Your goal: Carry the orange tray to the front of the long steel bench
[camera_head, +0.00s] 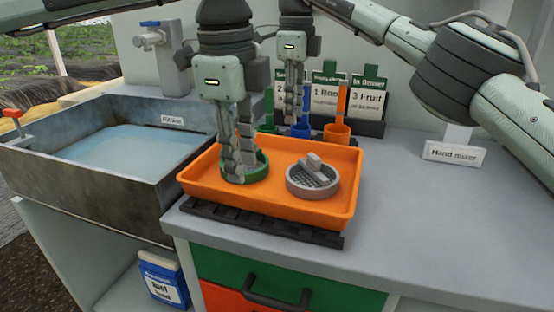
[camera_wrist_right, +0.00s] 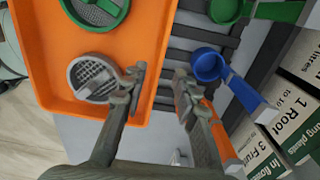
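The orange tray (camera_head: 262,205) sits on a dark slatted rack at the bench's left front; part of it shows in the right wrist view (camera_wrist_right: 55,85). In it lie a green-rimmed strainer (camera_head: 259,172) and a grey strainer (camera_head: 312,180) with an upright grip. My left gripper (camera_head: 236,174) is down in the tray at the green-rimmed strainer; its fingers look close together and hide any grip between them. My right gripper (camera_wrist_right: 160,85) is open and empty behind the tray, one finger near the grey strainer, the other near the scoops.
Blue (camera_head: 300,129) and orange (camera_head: 337,132) scoops stand behind the tray, before the labelled cards (camera_head: 368,98). A water-filled sink (camera_head: 120,150) is left. A "Hand mixer" sign (camera_head: 455,153) stands at the right. The bench right of the tray is clear.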

